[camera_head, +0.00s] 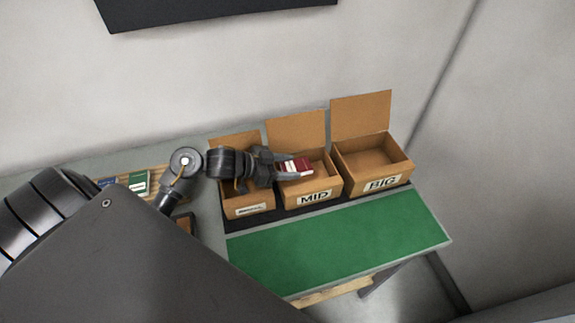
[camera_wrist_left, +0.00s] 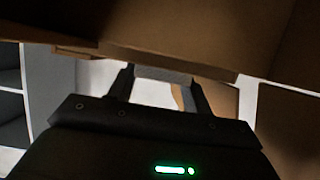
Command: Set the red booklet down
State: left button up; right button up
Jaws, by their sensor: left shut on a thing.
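The red booklet (camera_head: 297,165) is in the jaws of my left gripper (camera_head: 290,167), which comes in from the left in the head view. The booklet is at the opening of the middle cardboard box (camera_head: 322,190), labelled MID. Whether it touches the box cannot be told. In the left wrist view, the fingers of my left gripper (camera_wrist_left: 165,88) reach forward with a pale grey edge between their tips. Brown cardboard fills much of that view. My right gripper is not seen.
An open box labelled BIG (camera_head: 383,167) stands to the right, and another open box (camera_head: 250,203) to the left, partly behind my gripper. A clear green mat (camera_head: 340,240) lies in front. Booklets (camera_head: 139,183) lie at the left. A wall rises behind.

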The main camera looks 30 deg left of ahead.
pick_arm(q)
jog(key=shift+f, duration=0.15)
jog(key=shift+f, duration=0.5)
jog(key=o, duration=1)
jog(key=shift+r, duration=0.2)
jog(key=v, duration=0.4)
jog(key=b+v, duration=0.1)
jog(key=v, duration=0.3)
jog(key=b+v, duration=0.1)
jog(key=v, duration=0.3)
jog(key=shift+s+r, duration=0.1)
jog(key=shift+r, duration=0.35)
